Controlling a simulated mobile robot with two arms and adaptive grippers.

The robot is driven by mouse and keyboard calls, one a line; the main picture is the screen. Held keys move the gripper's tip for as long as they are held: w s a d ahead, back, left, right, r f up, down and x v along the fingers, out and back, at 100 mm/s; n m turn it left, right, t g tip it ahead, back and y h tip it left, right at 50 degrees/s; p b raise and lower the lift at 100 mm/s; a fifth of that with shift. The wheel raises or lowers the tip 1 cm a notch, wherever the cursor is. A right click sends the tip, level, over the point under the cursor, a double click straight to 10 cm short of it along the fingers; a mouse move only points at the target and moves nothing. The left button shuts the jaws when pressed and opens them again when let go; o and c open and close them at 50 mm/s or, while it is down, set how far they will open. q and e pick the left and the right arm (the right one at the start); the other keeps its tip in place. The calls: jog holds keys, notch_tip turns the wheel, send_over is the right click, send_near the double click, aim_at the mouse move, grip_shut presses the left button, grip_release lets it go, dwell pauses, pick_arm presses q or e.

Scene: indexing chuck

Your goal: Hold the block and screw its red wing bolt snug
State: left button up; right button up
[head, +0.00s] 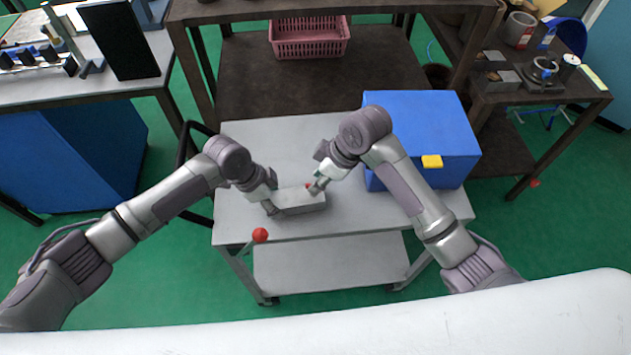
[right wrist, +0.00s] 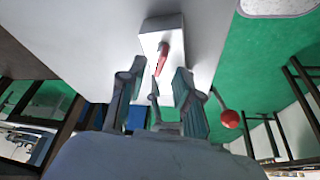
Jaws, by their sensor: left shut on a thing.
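The pale grey block (head: 300,200) lies on the grey cart top, near its front edge. My left gripper (head: 271,196) is shut on the block's left end. The red wing bolt (head: 308,186) shows at the block's right part, mostly hidden by my right gripper (head: 317,184). In the right wrist view the block (right wrist: 158,24) has the red wing bolt (right wrist: 162,60) standing out from its face. The open fingers of my right gripper (right wrist: 160,78) lie on either side of the bolt's line, with gaps; I cannot tell how deep the bolt sits between them.
A blue box (head: 420,115) with a yellow tab stands on the cart's right side. A red ball knob (head: 260,235) sticks out at the cart's front left. The cart top (head: 250,140) is clear behind the block. A brown bench with a pink basket (head: 310,38) stands behind.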

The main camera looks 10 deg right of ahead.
jog(key=shift+x, duration=1.25)
grip_shut()
jog(key=shift+m, duration=0.4)
jog(key=m, duration=0.2)
jog(key=m+t+h, duration=0.1)
jog(key=m, duration=0.1)
jog(key=shift+s+a+t, duration=0.1)
jog(key=shift+t, duration=0.2)
jog(key=shift+m+t+h, duration=0.25)
jog(key=shift+m+h, duration=0.2)
jog(key=shift+m, duration=0.8)
jog(key=shift+m+t+h, duration=0.25)
jog(key=shift+m+h, duration=0.2)
jog(key=shift+m, duration=0.8)
